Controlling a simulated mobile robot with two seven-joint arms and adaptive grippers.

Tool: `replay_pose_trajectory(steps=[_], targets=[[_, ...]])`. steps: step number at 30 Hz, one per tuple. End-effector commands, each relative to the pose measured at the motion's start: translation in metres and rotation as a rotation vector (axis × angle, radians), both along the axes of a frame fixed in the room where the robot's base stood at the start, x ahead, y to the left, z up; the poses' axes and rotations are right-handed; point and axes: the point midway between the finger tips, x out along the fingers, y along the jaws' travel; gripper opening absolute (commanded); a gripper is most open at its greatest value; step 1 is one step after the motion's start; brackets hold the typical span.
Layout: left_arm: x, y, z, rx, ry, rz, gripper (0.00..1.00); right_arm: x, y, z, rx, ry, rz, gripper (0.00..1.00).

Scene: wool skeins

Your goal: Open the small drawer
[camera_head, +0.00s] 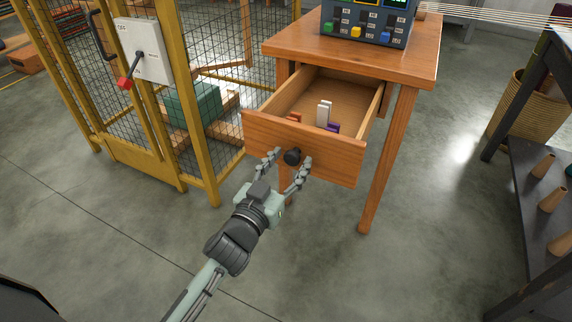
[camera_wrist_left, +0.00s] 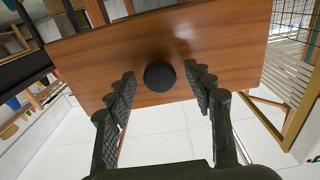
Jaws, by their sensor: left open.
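The small wooden drawer (camera_head: 270,131) stands pulled out of the wooden table (camera_head: 350,47) in the head view. Its inside shows, with a white block (camera_head: 323,114), a purple piece (camera_head: 333,128) and an orange piece (camera_head: 294,117). A round black knob (camera_head: 292,157) sits on the drawer front. My left gripper (camera_head: 284,161) is open, with its fingers on either side of the knob. In the left wrist view the knob (camera_wrist_left: 159,76) lies between the spread fingertips (camera_wrist_left: 164,80), with gaps on both sides. My right gripper is not in view.
A yellow-framed mesh cage (camera_head: 203,150) stands close to the left of the drawer, with a grey switch box (camera_head: 146,50) on it. A control box (camera_head: 366,24) stands on the table. A dark rack with cones (camera_head: 552,199) is at the right. The floor in front is clear.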

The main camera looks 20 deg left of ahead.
Motion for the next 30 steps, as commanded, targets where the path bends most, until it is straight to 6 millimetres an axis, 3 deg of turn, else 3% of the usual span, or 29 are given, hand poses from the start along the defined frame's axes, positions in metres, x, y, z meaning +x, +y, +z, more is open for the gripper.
replay_pose_trajectory(steps=[5, 18, 24, 30], targets=[[-0.017, 0.001, -0.002, -0.003, 0.004, 0.001, 0.53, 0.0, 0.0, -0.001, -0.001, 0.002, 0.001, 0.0], [-0.103, 0.004, -0.001, -0.001, 0.003, 0.002, 0.53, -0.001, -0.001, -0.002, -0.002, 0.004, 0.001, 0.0], [-0.119, 0.004, 0.0, -0.001, 0.0, 0.002, 0.53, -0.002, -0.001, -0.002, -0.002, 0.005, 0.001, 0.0], [-0.12, 0.004, 0.0, 0.0, -0.001, 0.001, 0.53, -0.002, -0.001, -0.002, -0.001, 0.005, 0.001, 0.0]])
